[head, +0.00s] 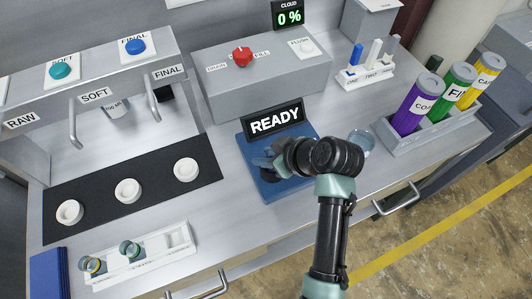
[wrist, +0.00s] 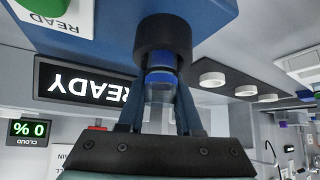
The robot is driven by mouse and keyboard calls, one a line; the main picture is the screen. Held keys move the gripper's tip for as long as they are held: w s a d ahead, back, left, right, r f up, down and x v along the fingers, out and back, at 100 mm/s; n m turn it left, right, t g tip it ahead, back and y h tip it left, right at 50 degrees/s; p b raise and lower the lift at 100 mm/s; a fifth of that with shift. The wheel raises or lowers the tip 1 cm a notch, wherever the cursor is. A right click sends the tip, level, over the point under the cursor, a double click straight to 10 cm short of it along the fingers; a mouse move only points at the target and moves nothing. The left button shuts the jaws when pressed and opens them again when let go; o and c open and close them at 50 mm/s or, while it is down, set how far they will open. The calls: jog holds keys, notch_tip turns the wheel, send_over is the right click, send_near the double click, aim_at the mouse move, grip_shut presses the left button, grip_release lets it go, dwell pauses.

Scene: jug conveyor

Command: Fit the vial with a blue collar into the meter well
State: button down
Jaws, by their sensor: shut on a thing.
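The blue meter (head: 293,188) stands on the bench with a lit READY display (head: 275,121), and it shows upside down in the wrist view (wrist: 90,22). My gripper (wrist: 160,100) is shut on the clear vial with a blue collar (wrist: 160,78). A black round sleeve, which looks like the meter well (wrist: 163,38), lies in line with the vial against the meter. The vial's far end is at or inside the sleeve's mouth; I cannot tell how deep. In the head view my gripper (head: 272,160) is over the meter, and my wrist hides the well and most of the vial.
A white rack (head: 150,263) at the front left holds two vials with yellow and teal collars. A black mat (head: 100,207) carries three white discs. A clear round container (head: 361,142) stands right of my wrist. A grey tray (head: 430,133) holds purple, green and yellow bottles.

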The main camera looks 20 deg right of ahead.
jog(key=c, duration=0.6)
grip_release()
